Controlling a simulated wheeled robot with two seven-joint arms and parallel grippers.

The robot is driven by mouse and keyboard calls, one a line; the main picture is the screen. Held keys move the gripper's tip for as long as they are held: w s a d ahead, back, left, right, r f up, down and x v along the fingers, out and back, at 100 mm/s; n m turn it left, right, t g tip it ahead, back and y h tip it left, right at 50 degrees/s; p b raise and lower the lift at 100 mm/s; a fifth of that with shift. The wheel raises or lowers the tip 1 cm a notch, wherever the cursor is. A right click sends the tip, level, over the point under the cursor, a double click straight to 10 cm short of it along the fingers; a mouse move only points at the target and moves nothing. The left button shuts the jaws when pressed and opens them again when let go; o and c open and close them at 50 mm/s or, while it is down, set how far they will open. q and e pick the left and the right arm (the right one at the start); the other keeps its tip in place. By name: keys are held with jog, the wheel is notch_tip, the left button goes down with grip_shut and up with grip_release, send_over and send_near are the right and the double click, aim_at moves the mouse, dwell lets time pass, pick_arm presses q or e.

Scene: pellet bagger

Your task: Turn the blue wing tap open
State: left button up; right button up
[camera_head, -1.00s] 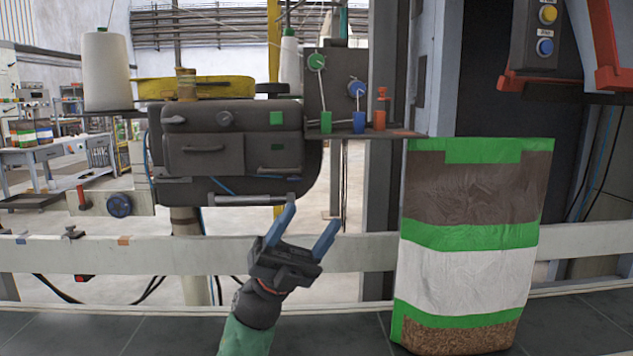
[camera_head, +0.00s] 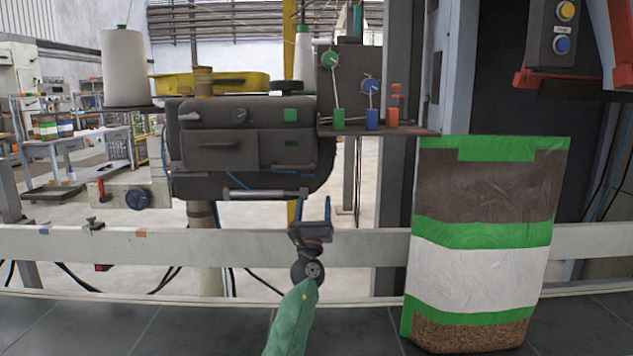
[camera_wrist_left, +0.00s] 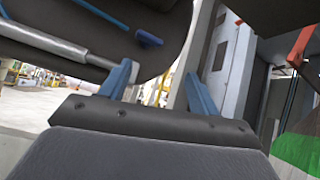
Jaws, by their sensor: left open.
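A short blue bar at the end of a blue line, which looks like the wing tap (camera_wrist_left: 148,38), sits on the underside of the dark sewing head (camera_wrist_left: 165,22) in the left wrist view. In the head view, it is too small to make out clearly under the sewing head (camera_head: 245,150). My left gripper (camera_head: 314,203) is open and empty, its blue fingers pointing up just below the right part of the sewing head. In the wrist view its fingers (camera_wrist_left: 158,75) stand apart, with the blue bar beyond and above the left fingertip. My right gripper is not in view.
A grey cylinder (camera_head: 265,194) runs under the sewing head. A filled bag (camera_head: 475,255) stands right of my arm. A pale rail (camera_head: 110,245) crosses behind my arm.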

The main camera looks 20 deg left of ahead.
aim_at(308, 180)
pick_arm(q)
jog(key=shift+w+a+r+m+y+b, duration=0.15)
jog(key=shift+w+a+r+y, duration=0.5)
jog(key=shift+r, duration=0.4)
jog(key=shift+w+a+r+m+y+b, duration=0.15)
jog(key=shift+w+a+r+y, duration=0.25)
jog(key=shift+w+r, duration=0.5)
jog(key=shift+w+a+r+y+b, duration=0.15)
jog(key=shift+w+a+r+y, duration=0.4)
jog(key=shift+r, duration=0.6)
jog(key=shift+w+d, duration=0.1)
jog(key=c, duration=1)
